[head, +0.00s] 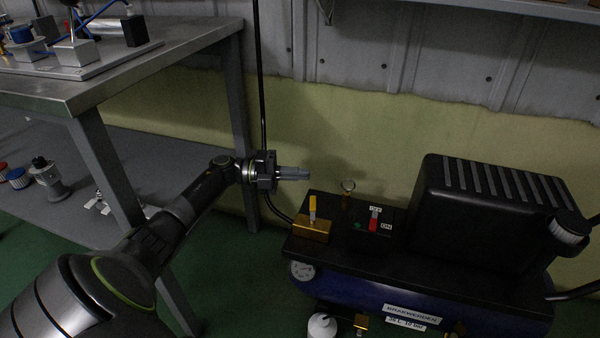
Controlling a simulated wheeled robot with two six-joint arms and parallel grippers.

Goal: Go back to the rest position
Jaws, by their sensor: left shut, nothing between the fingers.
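My left gripper (293,173) is at the end of my left arm, which comes in from the lower left. Its grey fingers are shut, point right and hold nothing. It is in the air above the left end of the compressor (484,220), near a brass block with a yellow lever (312,212) standing upright. A red switch (374,220) with an ON label is to the right of the lever. My right gripper does not show.
A grey metal table (90,92) with a plate of fittings stands at the upper left. Its lower shelf (75,150) holds several small items. A black pipe (261,80) runs down the wall behind my gripper. A dark shelf edge (520,12) crosses the top right. Green floor shows at the lower left.

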